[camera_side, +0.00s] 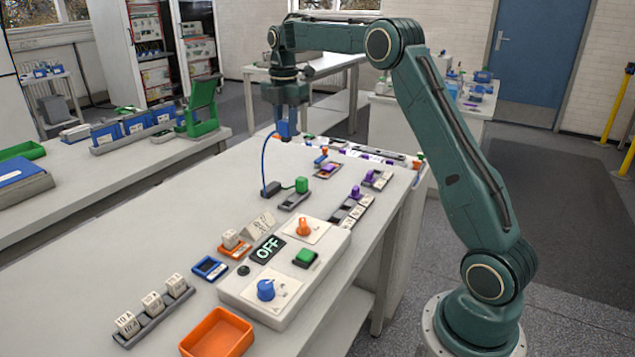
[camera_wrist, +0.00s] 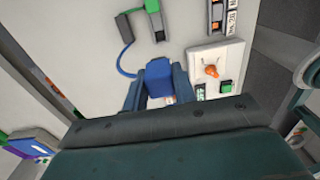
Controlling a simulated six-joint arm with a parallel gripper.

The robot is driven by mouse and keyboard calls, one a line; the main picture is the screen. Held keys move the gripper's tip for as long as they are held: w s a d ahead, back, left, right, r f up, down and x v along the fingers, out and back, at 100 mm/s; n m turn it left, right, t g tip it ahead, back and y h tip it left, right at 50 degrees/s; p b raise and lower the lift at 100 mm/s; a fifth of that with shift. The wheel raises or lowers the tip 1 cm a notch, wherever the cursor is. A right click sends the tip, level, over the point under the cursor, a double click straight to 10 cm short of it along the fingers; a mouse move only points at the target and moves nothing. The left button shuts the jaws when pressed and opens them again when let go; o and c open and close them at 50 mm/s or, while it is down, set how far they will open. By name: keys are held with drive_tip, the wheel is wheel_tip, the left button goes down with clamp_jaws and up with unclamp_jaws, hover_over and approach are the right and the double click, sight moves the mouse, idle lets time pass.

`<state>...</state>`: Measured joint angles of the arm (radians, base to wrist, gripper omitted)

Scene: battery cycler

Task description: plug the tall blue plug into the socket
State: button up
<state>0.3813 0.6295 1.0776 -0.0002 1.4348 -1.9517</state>
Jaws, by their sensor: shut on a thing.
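My gripper (camera_side: 285,122) is above the far part of the bench, shut on the tall blue plug (camera_side: 285,130). In the wrist view the plug (camera_wrist: 159,74) sits between the two fingers of my gripper (camera_wrist: 158,88). A blue cable (camera_side: 264,160) hangs from the plug to a small dark box (camera_side: 270,189) on the bench. Next to that box, a green block (camera_side: 301,186) stands on a grey base (camera_side: 292,200); the green block also shows in the wrist view (camera_wrist: 152,6). The plug is clear of the bench. I cannot tell which part is the socket opening.
A white control box (camera_side: 240,292) with an OFF display (camera_side: 267,249), an orange knob (camera_side: 305,228) and a blue knob (camera_side: 266,290) stands nearer. An orange tray (camera_side: 217,332) is at the front. Purple-topped parts (camera_side: 355,192) stand at right.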

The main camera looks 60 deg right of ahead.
drive_tip(key=s+d+f, duration=0.4)
drive_tip(key=s+d, duration=0.1)
drive_tip(key=d, duration=0.4)
drive_tip(key=s+d+f, duration=0.4)
drive_tip(key=s+d, duration=0.1)
drive_tip(key=d, duration=0.5)
drive_tip(key=s+d+f, duration=0.4)
drive_tip(key=s+d, duration=0.1)
drive_tip(key=d, duration=0.5)
drive_tip(key=shift+f, duration=0.3)
drive_tip(key=shift+f, duration=3.25)
drive_tip(key=shift+f, duration=0.2)
drive_tip(key=o, duration=1.1)
drive_tip(key=shift+c, duration=0.2)
